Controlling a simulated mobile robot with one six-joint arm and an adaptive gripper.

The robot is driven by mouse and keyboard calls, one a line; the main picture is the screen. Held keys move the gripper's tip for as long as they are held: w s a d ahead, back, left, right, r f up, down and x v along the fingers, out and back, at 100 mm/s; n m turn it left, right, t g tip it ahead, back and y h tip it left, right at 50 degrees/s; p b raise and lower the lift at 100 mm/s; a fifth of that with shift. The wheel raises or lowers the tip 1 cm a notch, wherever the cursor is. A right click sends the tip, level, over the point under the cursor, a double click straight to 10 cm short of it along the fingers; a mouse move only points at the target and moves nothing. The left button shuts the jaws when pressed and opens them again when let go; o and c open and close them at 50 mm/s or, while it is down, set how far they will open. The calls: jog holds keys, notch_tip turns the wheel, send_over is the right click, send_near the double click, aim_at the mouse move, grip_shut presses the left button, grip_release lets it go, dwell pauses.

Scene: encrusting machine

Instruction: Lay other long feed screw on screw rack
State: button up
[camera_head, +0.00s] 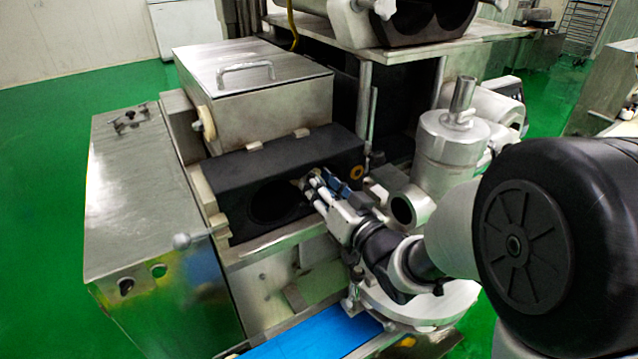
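My gripper (311,184) is at the front of the encrusting machine's black block (230,180), at the right edge of a round dark opening (272,203). Its fingers are small and partly dark against the block, so I cannot tell whether they are open or shut, or whether they touch anything. I cannot make out a long feed screw; the inside of the opening is too dark to read. I cannot identify a screw rack in this view.
A steel hopper box (255,85) with a handle stands behind the block. A steel cabinet (150,200) is at left. A blue belt (315,338) lies below. Green floor (40,220) is clear at left.

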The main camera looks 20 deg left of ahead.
grip_shut()
dwell(0.5)
